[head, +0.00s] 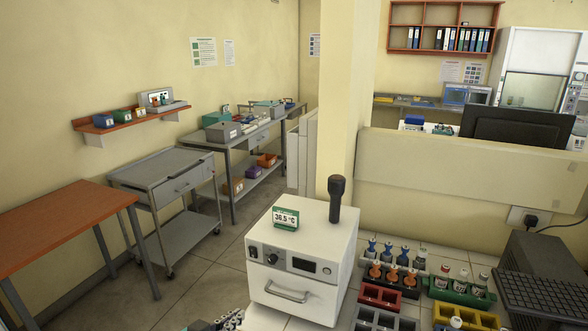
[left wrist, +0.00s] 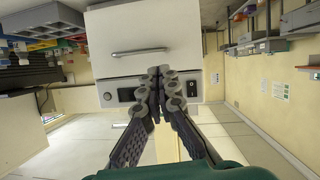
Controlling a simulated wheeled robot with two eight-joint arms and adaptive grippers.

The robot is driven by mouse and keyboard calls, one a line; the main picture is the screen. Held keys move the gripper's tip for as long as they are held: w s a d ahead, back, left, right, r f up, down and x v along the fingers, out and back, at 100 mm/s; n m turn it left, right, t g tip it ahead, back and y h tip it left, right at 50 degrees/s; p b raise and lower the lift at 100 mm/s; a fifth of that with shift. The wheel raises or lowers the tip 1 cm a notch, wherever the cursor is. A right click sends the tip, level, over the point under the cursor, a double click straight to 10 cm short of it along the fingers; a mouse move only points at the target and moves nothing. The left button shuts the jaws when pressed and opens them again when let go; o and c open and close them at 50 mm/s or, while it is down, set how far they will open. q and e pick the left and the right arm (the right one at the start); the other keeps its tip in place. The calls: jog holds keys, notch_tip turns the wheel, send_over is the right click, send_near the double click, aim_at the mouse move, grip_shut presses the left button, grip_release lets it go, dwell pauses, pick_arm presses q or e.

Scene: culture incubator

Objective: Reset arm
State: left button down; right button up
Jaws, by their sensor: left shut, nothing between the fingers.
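The white incubator (head: 303,262) stands on the bench in the lower middle of the head view, its front door shut. A small sign reading 36.5 °C (head: 286,218) and a dark upright cylinder-topped object (head: 336,198) are on its top. My left gripper (head: 226,322) shows only partly at the bottom edge of the head view, left of the incubator. In the left wrist view its fingers (left wrist: 160,75) are together with nothing between them, and the incubator front (left wrist: 140,60) appears upside down beyond them. My right gripper is in neither view.
Racks with capped bottles (head: 392,272) and coloured bins (head: 380,296) stand right of the incubator.

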pick_arm(q)
jog(key=s+a+f+n+g+y, duration=0.1)
jog(key=s+n+g+y, duration=0.1)
jog(key=s, duration=0.6)
jog(key=s+a+f+n+g+y, duration=0.1)
jog(key=s+g+y, duration=0.2)
jog(key=s, duration=0.4)
jog(key=shift+s+f+n+y, duration=0.35)
jog(key=shift+f+n+y, duration=0.05)
